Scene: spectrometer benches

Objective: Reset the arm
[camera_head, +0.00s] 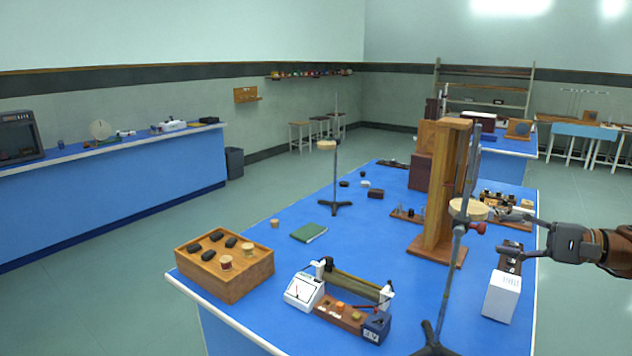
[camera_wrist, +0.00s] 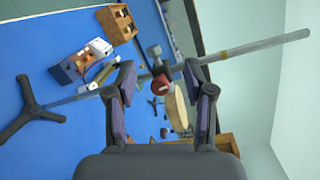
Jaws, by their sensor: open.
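My gripper (camera_head: 502,233) reaches in from the right edge of the head view, above the right side of the blue-topped bench (camera_head: 355,262). Its two fingers are spread apart and nothing is between them. It is beside a grey metal stand (camera_head: 447,285) that carries a round wooden disc (camera_head: 462,208) and a red knob (camera_head: 479,228). In the wrist view my gripper (camera_wrist: 160,72) is open, with the stand's rod (camera_wrist: 243,49) crossing beyond the fingertips. The red knob (camera_wrist: 160,85) and disc (camera_wrist: 178,106) show between the fingers. I cannot tell whether a finger touches the stand.
A tall wooden frame (camera_head: 436,190) stands behind the stand. A white box (camera_head: 502,297) is below my gripper. A wooden tray (camera_head: 238,284), a meter apparatus (camera_head: 303,291), a green book (camera_head: 309,232) and a second stand (camera_head: 335,180) occupy the bench. Floor is clear at left.

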